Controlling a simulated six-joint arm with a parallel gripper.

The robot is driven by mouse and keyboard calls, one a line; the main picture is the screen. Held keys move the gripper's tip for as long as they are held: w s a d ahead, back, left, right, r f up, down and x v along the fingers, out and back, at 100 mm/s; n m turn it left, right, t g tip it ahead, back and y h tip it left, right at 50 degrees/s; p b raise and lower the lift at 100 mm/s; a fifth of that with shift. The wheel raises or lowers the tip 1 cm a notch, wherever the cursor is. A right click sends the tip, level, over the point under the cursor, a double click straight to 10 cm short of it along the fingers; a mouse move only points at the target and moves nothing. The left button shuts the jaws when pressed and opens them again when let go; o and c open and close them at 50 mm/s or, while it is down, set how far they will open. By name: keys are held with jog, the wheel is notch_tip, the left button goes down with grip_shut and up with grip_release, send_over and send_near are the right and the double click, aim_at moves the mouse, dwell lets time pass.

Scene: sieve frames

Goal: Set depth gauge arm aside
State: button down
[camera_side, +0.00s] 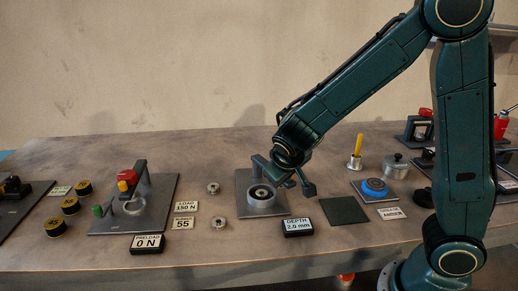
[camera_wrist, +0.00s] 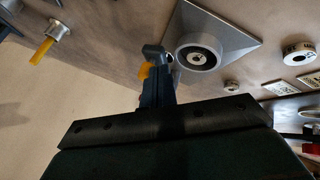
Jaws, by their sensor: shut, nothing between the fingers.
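The depth station has a grey base plate (camera_side: 242,206) with a round metal ring holder (camera_side: 262,196) on it; both show in the wrist view as a plate (camera_wrist: 240,42) and a ring (camera_wrist: 187,57). A grey arm-like part (camera_side: 257,166), which looks like the depth gauge arm, stands at the back of the plate, partly hidden by my wrist. My gripper (camera_wrist: 157,85) is shut and empty, beside the ring. A grey block (camera_wrist: 153,51) shows at its tips; I cannot tell whether they touch. The depth display (camera_side: 298,227) reads 2.0 mm.
A dark green square mat (camera_side: 344,210) lies bare to the right of the plate. Beyond it are a blue round part (camera_side: 374,187), a lidded metal pot (camera_side: 396,166) and a yellow-handled tool (camera_side: 357,148) in a cup.

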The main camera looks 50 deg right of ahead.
jog(key=d, duration=1.8)
jog(key=shift+w, duration=0.35)
jog(key=shift+d, duration=0.1)
jog(key=shift+s, duration=0.15)
jog(key=s+a+r, duration=0.2)
jog(key=s+r, duration=0.6)
jog(key=s, duration=0.1)
dwell(0.4)
